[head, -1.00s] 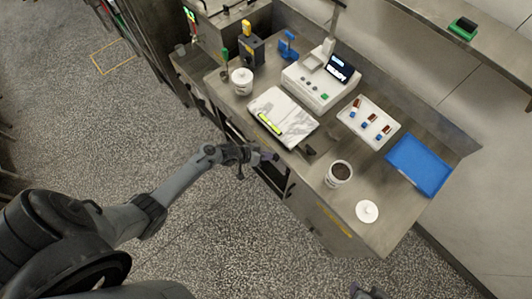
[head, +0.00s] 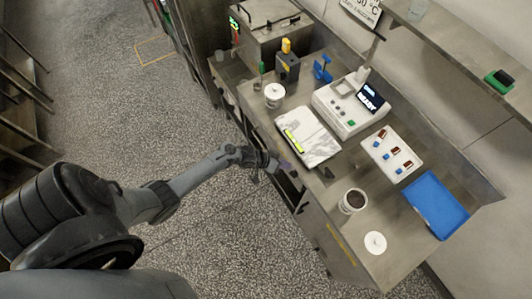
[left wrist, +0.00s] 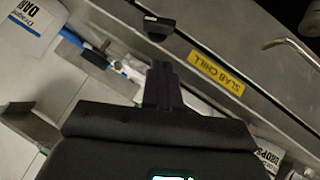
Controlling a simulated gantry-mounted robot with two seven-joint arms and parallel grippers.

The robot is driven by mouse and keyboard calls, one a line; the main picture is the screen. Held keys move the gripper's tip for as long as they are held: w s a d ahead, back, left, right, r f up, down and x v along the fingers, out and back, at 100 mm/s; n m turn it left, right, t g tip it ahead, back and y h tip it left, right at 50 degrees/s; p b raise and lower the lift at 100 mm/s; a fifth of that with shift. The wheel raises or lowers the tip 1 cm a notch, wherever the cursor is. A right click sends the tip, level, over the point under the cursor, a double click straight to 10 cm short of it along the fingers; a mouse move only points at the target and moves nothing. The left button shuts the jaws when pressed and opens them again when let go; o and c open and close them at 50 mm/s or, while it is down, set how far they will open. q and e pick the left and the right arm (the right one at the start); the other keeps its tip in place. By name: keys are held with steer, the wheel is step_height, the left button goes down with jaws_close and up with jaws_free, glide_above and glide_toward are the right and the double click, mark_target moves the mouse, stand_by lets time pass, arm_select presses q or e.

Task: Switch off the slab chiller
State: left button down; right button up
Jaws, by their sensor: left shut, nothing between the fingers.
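A yellow label reading SLAB CHILL (left wrist: 216,73) is on a steel panel in the left wrist view. A black knob (left wrist: 158,27) stands on the same steel strip, left of the label. My left gripper (head: 287,165) is at the front edge of the steel counter in the head view, shut and empty. In the left wrist view its fingers (left wrist: 162,82) point toward the panel, below the knob in the picture with a visible gap. Whether the chiller is on or off cannot be told. My right gripper is out of view.
The steel counter (head: 330,200) carries a marble slab (head: 308,138), a white machine with a lit display (head: 350,108), a white tray (head: 392,150), a blue tray (head: 436,205) and a tub of dark contents (head: 352,201). A bar handle (left wrist: 288,44) juts from the panel. Open floor lies left.

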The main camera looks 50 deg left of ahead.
arm_select(q)
steer(key=v, duration=0.9)
steer(key=shift+s+a, duration=0.25)
steer(key=shift+s, duration=0.1)
